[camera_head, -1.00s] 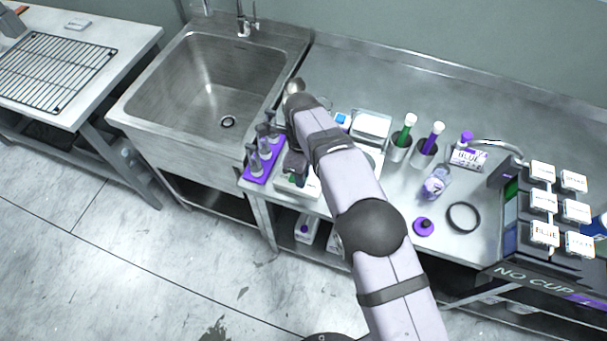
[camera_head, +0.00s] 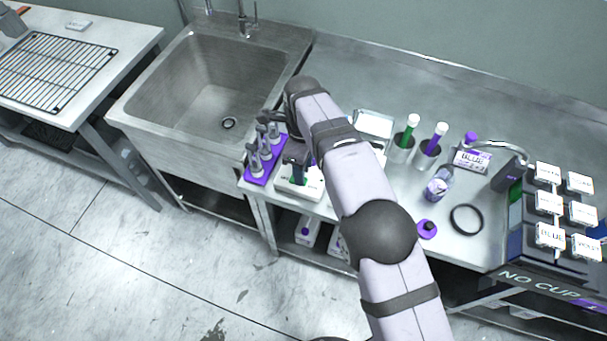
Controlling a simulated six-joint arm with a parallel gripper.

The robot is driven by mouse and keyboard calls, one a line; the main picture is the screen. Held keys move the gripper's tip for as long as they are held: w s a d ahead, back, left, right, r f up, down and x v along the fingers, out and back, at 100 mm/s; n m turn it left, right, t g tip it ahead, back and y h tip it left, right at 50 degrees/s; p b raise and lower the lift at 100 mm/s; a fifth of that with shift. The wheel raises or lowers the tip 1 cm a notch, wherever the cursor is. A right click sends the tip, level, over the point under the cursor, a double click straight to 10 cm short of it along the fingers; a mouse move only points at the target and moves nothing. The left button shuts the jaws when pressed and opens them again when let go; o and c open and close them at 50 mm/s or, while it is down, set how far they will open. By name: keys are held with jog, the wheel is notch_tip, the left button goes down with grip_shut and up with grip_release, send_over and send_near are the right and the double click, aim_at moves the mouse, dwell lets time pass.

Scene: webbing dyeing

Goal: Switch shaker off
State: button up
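A white boxy device (camera_head: 312,189), which looks like the shaker, sits at the front edge of the steel counter, right of the purple rack. My arm reaches over it and hides much of its top. My gripper (camera_head: 298,174) is a dark shape pointing down at the device's left part. Its fingers are too small and covered to tell whether they are open or touching it. A small green spot shows by the fingertips. The switch and its position cannot be made out.
A purple rack (camera_head: 257,177) with grey vessels stands close left of my gripper, beside the sink (camera_head: 185,85).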

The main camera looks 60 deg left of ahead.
jog(key=shift+r+b, duration=0.35)
jog(key=shift+r, duration=1.45)
jog(key=w+d+r+n, duration=0.1)
jog(key=w+d+r, duration=0.1)
jog(key=w+d, duration=0.55)
jog(key=w+d+r+n, duration=0.1)
jog(key=w+d, duration=0.3)
jog(key=w, duration=0.7)
jog(key=w+d+r+n, duration=0.1)
jog(key=w+d, duration=0.3)
jog(key=d, duration=0.3)
jog(key=w+d+r+n, duration=0.1)
jog(key=w+d, duration=0.2)
jog(key=d, duration=0.5)
jog(key=s+d+n, duration=0.1)
jog(key=d+n, duration=0.1)
jog(key=d, duration=1.7)
jog(key=s+d+f+n, duration=0.3)
jog(key=s+d+f, duration=0.1)
jog(key=s+d, duration=0.6)
jog(key=shift+s+d, duration=0.15)
jog(key=shift+d, duration=1.1)
